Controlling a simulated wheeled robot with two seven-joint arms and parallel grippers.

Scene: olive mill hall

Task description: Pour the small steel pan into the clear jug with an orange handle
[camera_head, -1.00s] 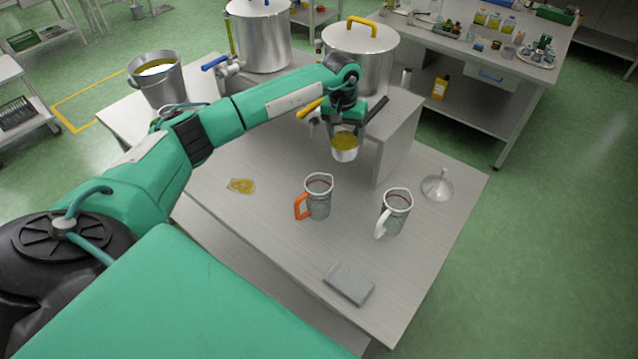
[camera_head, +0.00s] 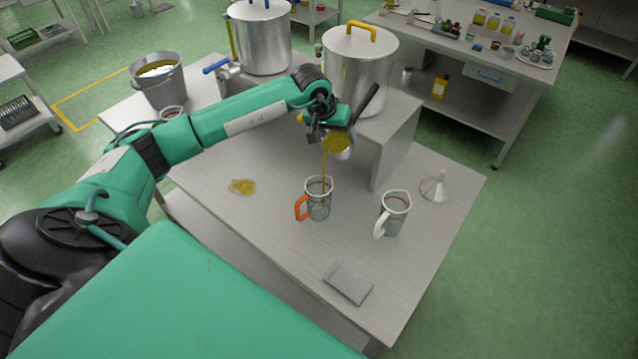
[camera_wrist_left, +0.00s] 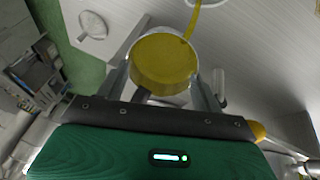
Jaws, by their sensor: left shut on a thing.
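My left gripper (camera_head: 331,130) is shut on the small steel pan (camera_head: 342,154), which is tilted above the table. The left wrist view also shows the pan (camera_wrist_left: 165,65), with yellow oil in it. A thin yellow stream (camera_head: 324,166) runs from its lip down to the mouth of the clear jug with an orange handle (camera_head: 318,205). That jug stands upright on the table, handle to the left, below the pan. The oil level inside the jug is hard to make out. My right gripper is not in view.
A similar jug with a white handle (camera_head: 393,216) stands to the right, with a steel funnel (camera_head: 437,187) beyond. A yellow puddle (camera_head: 242,187) lies left of the orange-handled jug. A large steel pot (camera_head: 360,75) stands on a raised shelf behind.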

